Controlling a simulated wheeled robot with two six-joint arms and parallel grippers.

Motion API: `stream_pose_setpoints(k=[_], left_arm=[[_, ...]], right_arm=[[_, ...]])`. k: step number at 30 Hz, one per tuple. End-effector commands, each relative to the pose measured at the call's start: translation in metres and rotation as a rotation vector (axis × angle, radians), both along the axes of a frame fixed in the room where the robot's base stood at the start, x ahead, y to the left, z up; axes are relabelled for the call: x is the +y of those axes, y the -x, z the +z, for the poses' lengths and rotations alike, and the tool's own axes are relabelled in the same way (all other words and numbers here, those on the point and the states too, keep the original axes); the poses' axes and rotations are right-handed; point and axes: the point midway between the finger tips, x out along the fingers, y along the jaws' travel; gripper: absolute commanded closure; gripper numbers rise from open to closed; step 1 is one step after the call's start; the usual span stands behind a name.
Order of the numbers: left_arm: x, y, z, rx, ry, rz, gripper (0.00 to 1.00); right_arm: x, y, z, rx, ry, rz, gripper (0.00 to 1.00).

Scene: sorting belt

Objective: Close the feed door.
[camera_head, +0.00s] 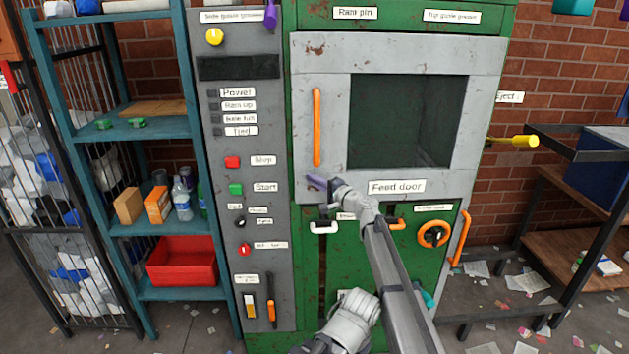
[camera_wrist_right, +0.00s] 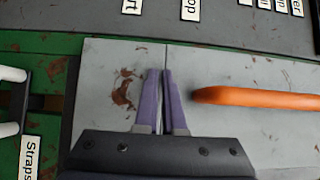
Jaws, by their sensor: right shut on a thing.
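The feed door (camera_head: 310,55) is a worn grey panel with a dark window, on the front of the green machine. It looks flush or nearly so; a small gap cannot be ruled out. Its upright orange handle (camera_head: 317,127) is at the door's left side and shows in the right wrist view (camera_wrist_right: 260,97). My right gripper (camera_head: 317,182) is just below the handle's lower end, at the door's face. Its purple fingers (camera_wrist_right: 166,75) are close together beside the handle, not around it. What they hold is hidden. My left gripper is not in view.
A grey control panel (camera_head: 255,185) with buttons stands left of the door. A teal shelf (camera_head: 170,228) with a red bin (camera_head: 182,262) is farther left. Below the door are a white handle (camera_head: 323,228) and an orange-rimmed knob (camera_head: 433,235). A yellow lever (camera_head: 515,141) sticks out at right.

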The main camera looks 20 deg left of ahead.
Motion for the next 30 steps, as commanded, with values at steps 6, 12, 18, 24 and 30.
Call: stream_pose_setpoints(k=[6,12,18,24,30], left_arm=[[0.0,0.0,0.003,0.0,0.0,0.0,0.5],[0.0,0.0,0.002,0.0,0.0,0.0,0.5],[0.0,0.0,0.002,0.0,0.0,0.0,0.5],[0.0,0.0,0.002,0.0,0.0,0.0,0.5],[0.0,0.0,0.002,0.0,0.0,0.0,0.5]], right_arm=[[-0.013,0.029,0.004,0.0,-0.006,-0.001,1.0],[-0.029,0.077,0.003,-0.001,-0.004,0.003,1.0],[-0.042,0.118,0.003,-0.001,-0.003,0.004,1.0],[-0.046,0.133,0.002,-0.002,-0.002,0.004,1.0],[-0.056,0.144,-0.007,-0.02,0.06,0.024,1.0]])
